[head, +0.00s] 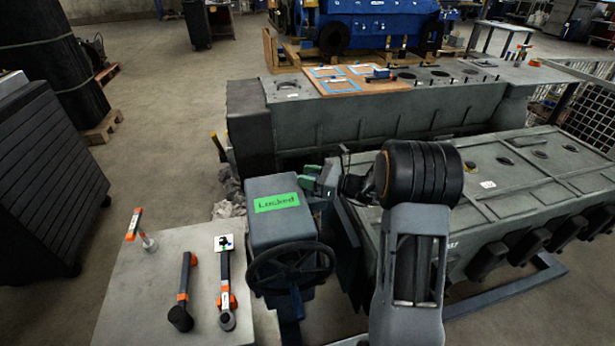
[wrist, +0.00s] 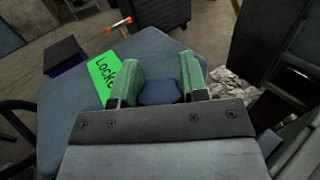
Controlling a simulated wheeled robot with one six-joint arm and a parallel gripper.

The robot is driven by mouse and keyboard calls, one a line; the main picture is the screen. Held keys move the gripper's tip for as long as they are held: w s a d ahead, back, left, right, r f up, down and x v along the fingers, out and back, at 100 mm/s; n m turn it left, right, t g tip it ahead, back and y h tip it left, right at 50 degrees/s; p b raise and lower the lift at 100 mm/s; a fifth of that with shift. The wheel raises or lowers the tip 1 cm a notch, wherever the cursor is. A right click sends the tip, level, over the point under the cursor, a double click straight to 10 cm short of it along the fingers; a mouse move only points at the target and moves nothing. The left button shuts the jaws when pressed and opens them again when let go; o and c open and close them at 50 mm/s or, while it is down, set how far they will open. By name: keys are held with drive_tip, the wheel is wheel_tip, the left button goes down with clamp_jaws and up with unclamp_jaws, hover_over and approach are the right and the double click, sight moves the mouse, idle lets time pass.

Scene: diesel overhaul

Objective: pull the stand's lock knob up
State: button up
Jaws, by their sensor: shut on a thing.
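The stand's grey-blue gearbox (head: 279,217) carries a green label (head: 276,202) reading "Locked". The label also shows in the wrist view (wrist: 102,76), left of the fingers. My gripper (head: 311,179) is at the box's far right corner in the head view. In the wrist view my gripper (wrist: 158,84) has its two green fingers on either side of a dark blue lock knob (wrist: 160,93), shut on it. The knob's lower part is hidden by the gripper body. In the head view I cannot make the knob out.
A black handwheel (head: 291,267) is on the box's near side. A grey table (head: 140,310) at left holds several orange-marked tools. A large grey engine block (head: 500,190) lies to the right, behind my arm. Open floor lies at the left.

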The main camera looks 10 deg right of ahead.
clamp_jaws()
wheel_tip(320, 180, up, 4)
drive_tip(key=p, duration=0.2)
drive_tip(key=shift+r+p, duration=0.1)
drive_tip(key=shift+p, duration=0.25)
drive_tip(key=shift+w, duration=0.1)
drive_tip(key=shift+o, duration=1.6)
unclamp_jaws()
drive_tip(key=o, duration=0.3)
drive_tip(key=b+v, duration=0.2)
drive_tip(key=v, duration=1.2)
drive_tip(key=shift+a, duration=0.1)
